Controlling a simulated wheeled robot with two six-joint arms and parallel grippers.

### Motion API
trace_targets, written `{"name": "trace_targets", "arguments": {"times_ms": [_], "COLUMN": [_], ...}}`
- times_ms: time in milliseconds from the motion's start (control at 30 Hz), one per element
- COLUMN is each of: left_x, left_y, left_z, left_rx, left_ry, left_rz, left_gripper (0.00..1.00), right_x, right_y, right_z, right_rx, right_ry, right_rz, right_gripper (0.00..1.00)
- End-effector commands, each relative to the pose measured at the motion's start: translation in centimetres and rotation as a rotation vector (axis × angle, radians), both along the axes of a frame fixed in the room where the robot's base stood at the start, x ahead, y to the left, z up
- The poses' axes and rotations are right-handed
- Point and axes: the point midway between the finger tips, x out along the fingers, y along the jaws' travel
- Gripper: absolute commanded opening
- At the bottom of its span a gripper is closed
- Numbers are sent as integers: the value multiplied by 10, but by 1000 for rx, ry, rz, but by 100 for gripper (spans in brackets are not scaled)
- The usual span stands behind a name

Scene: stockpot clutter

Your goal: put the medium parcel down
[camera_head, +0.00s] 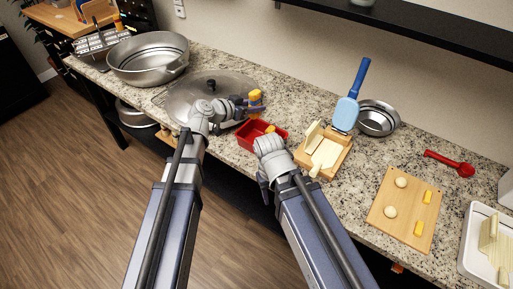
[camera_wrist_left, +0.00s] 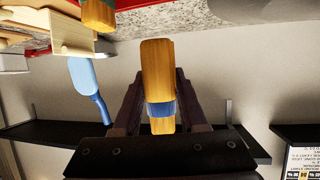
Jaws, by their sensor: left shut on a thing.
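My left gripper (camera_head: 246,104) is shut on a yellow parcel with a blue band (camera_head: 256,96), which I take to be the medium parcel. In the left wrist view the parcel (camera_wrist_left: 157,65) stands lengthwise between the two fingers. In the head view it is by the right edge of the large steel lid, beyond the red tray (camera_head: 247,141); its height above the counter is unclear. Another yellow parcel (camera_head: 270,129) shows in the red tray, and a banded one (camera_wrist_left: 98,14) shows at the wrist view's top. My right gripper (camera_head: 263,181) is partly hidden by its wrist; its fingers are unclear.
The steel lid (camera_head: 185,105) with a black knob and a big steel pot (camera_head: 146,68) are left. A wooden box (camera_head: 334,162), blue paddle (camera_head: 343,113) and steel bowl (camera_head: 378,124) are right. A board (camera_head: 381,211) holds dough balls and yellow pieces.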

Motion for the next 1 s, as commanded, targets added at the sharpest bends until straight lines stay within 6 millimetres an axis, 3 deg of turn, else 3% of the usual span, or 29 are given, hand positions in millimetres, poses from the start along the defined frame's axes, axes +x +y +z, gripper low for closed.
{"name": "trace_targets", "arguments": {"times_ms": [33, 100, 467, 833, 1000], "left_x": [-4, -2, 1, 1, 1], "left_y": [-1, 0, 3, 3, 3], "left_z": [-17, -23, -28, -79, -89], "left_rx": [-1, -5, -14, -13, -13], "left_ry": [-4, -10, -23, -23, -23], "left_rz": [37, 88, 155, 153, 153], "left_gripper": [0, 0, 0, 0, 0], "right_x": [0, 0, 0, 0, 0], "right_y": [0, 0, 0, 0, 0], "right_z": [-18, -25, -34, -85, -94], "right_rx": [0, 0, 0, 0, 0], "right_ry": [0, 0, 0, 0, 0], "right_rz": [0, 0, 0, 0, 0], "right_gripper": [50, 50, 50, 50, 50]}}
